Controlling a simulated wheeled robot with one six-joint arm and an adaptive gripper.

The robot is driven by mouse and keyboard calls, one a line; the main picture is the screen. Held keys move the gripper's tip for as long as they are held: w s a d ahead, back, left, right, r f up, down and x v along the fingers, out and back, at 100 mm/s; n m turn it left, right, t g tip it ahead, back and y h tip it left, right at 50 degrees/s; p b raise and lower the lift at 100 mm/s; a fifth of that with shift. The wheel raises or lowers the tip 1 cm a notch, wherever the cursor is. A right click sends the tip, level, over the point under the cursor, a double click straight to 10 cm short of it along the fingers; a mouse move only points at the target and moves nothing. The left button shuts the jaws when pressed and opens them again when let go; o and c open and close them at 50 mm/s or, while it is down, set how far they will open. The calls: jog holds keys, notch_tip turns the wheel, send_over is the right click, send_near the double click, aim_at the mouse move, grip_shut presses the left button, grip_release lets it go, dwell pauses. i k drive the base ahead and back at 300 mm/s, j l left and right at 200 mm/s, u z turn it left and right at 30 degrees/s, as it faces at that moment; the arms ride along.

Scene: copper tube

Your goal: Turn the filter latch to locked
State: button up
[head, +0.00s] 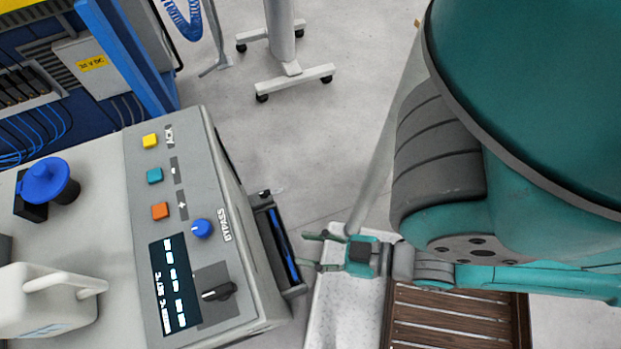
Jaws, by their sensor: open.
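My gripper (311,251) is teal and open, with its two fingers apart and pointing left. From this angle I see nothing between the fingers. Its tips are close to the right side of a grey machine, beside a black slot-like frame (290,289) with a blue strip (281,243) in it. A small dark fitting with a pale tip (265,194) sits at the top end of that frame. It may be the filter latch, but it is too small to read its position. A black rotary knob (219,291) is on the machine's top panel.
The panel (185,122) also carries yellow, teal and orange buttons, a blue bypass knob (201,228) and a lit display (174,284). A white jug (45,298) and a blue-capped part (48,181) stand left. A pale tray (345,318) and brown slatted surface (440,317) lie below my gripper.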

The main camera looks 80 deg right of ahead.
aim_at(265, 194)
jog(key=k+l+z, duration=0.2)
jog(key=k, duration=0.35)
jog(key=k+l+z, duration=0.2)
jog(key=k+l, duration=0.3)
jog(key=i, duration=1)
jog(key=j, duration=0.1)
